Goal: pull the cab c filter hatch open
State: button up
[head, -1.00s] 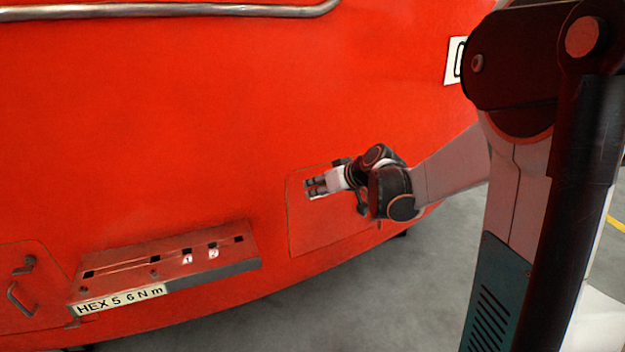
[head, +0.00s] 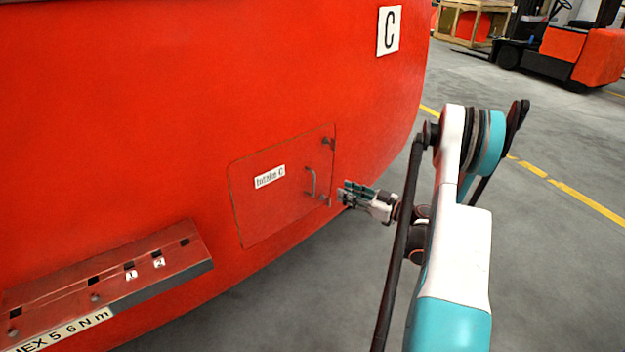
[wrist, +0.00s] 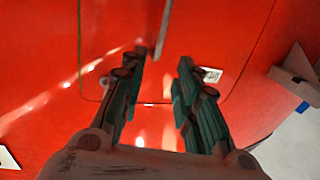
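The cab C filter hatch (head: 265,212) is a red square panel labelled "Intake C" on the red nosecone. It looks shut, nearly flush with the skin. A slim grey handle (head: 312,183) stands near its right edge, with small dark fittings above and below it. My gripper (head: 347,192) is just right of the hatch edge in the head view, apart from the handle in the picture; the depth gap is hard to judge. In the wrist view my gripper (wrist: 160,62) has its two fingers apart with nothing between them. A grey bar (wrist: 163,30), possibly the handle, lies beyond the fingertips.
A sloped red ledge (head: 110,275) marked "HEX 5 6 N m" juts out at lower left. Grey floor (head: 540,250) is open to the right; a forklift (head: 570,45) stands far back.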

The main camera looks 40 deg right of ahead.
jog(key=b, duration=0.4)
send_over(313, 195)
jog(key=shift+d, duration=0.15)
jog(key=shift+c, duration=0.3)
grip_shut()
